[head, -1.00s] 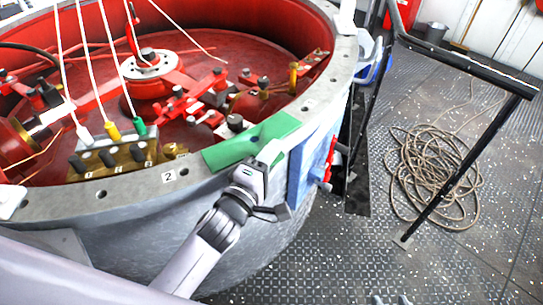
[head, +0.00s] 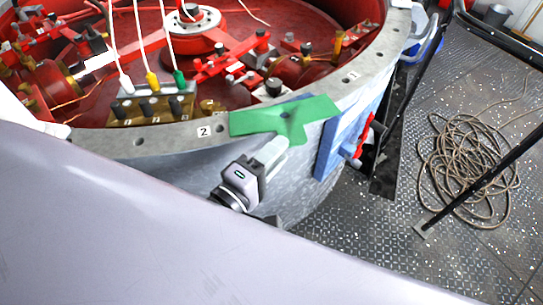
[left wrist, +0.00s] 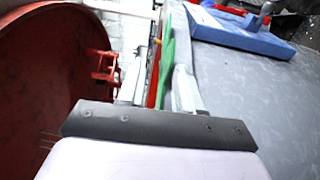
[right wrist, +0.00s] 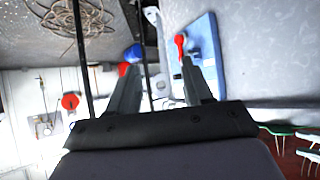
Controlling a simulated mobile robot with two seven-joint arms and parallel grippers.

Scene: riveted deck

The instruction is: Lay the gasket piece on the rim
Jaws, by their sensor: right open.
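The green gasket piece (head: 305,112) lies across the top of the grey rim (head: 165,137), just right of the number 2 label, with a short tab toward the outer side. It shows edge-on as a green strip in the left wrist view (left wrist: 168,45). My left gripper (head: 272,150) is at the outer side of the rim, its fingertips by the tab. In the left wrist view its fingers (left wrist: 158,88) stand apart, with the strip beyond and between them. My right gripper (right wrist: 157,85) is open and empty, outside the head view.
A blue panel with a red handle (head: 345,140) is fixed to the vessel's outer wall, right of the gasket. Red fittings and cables fill the vessel. A coiled rope (head: 465,165) and a black rail (head: 485,180) are on the deck at right.

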